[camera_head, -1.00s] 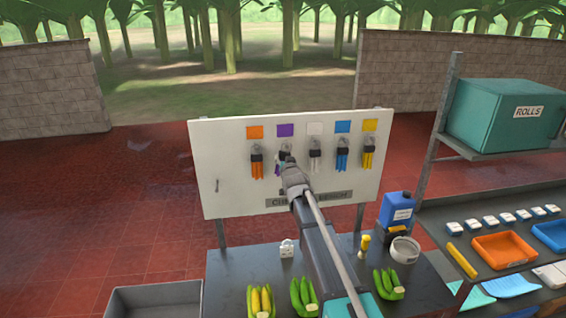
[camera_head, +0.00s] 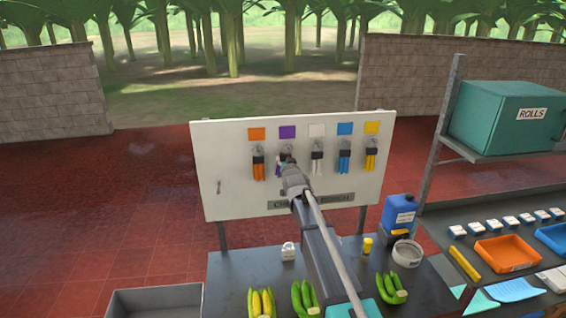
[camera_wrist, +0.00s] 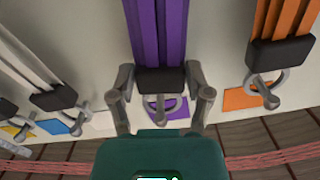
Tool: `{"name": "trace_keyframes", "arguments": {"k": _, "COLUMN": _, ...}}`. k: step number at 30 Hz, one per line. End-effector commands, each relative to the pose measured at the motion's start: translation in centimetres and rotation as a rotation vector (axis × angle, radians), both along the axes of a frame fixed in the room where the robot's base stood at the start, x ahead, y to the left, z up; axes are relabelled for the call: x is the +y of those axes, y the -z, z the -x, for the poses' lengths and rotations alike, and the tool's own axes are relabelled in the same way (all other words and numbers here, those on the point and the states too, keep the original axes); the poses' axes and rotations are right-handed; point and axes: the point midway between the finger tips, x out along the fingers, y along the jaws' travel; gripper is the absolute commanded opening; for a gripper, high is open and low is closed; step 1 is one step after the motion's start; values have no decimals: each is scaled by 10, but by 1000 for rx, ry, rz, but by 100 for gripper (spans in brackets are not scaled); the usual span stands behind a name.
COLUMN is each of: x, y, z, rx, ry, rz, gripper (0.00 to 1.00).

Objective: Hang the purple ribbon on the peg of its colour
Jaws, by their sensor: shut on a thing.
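The purple ribbon (camera_wrist: 158,30) is a bundle of strips in a black clip with a grey ring. My gripper (camera_wrist: 160,78) is shut on its clip, one finger on each side. The ring lies in front of the purple square (camera_wrist: 166,107), which shows in the head view (camera_head: 287,132) as second from left on the white board (camera_head: 230,190). In the head view my gripper (camera_head: 287,162) hides most of the ribbon and the purple peg. I cannot tell whether the ring is around the peg.
Orange ribbons (camera_head: 258,170) hang left of my gripper; white (camera_head: 317,165), blue (camera_head: 344,162) and yellow (camera_head: 370,160) ribbons hang to the right. Below is a dark table (camera_head: 235,270) with bananas (camera_head: 303,297), a blue jug (camera_head: 399,212) and a grey roll (camera_head: 407,252).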

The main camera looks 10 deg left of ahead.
Motion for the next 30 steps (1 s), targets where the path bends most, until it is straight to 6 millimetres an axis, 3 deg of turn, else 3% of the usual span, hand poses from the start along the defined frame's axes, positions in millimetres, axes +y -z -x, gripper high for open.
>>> {"name": "trace_keyframes", "arguments": {"k": 13, "x": -1, "y": 0, "z": 0, "rx": 0, "ry": 1, "rz": 0, "gripper": 36}}
{"name": "trace_keyframes", "arguments": {"k": 14, "x": -1, "y": 0, "z": 0, "rx": 0, "ry": 1, "rz": 0, "gripper": 70}}
{"name": "trace_keyframes", "arguments": {"k": 19, "x": -1, "y": 0, "z": 0, "rx": 0, "ry": 1, "rz": 0, "gripper": 100}}
{"name": "trace_keyframes", "arguments": {"k": 30, "x": -1, "y": 0, "z": 0, "rx": 0, "ry": 1, "rz": 0, "gripper": 100}}
